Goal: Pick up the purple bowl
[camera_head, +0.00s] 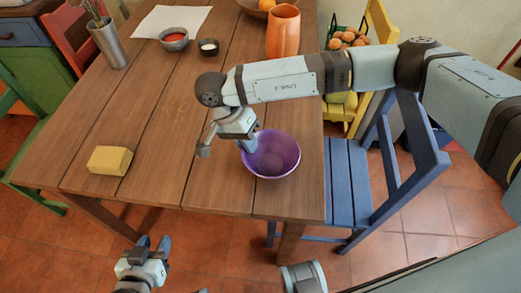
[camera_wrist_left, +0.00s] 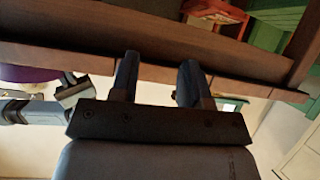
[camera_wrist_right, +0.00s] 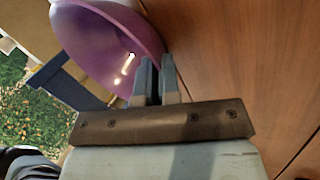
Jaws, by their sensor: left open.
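The purple bowl (camera_head: 281,155) is at the front right corner of the table, opening upward. It shows large in the right wrist view (camera_wrist_right: 110,45) and only as a small purple patch in the left wrist view (camera_wrist_left: 28,74). My right gripper (camera_head: 245,142) is at the bowl's left rim, pointing down. In the right wrist view its fingers (camera_wrist_right: 155,80) are close together with the rim between them. I cannot tell whether the bowl touches the table. My left gripper (camera_head: 153,246) is open and empty, in front of and below the table's front edge.
A blue chair (camera_head: 350,180) stands right. The table's middle is clear.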

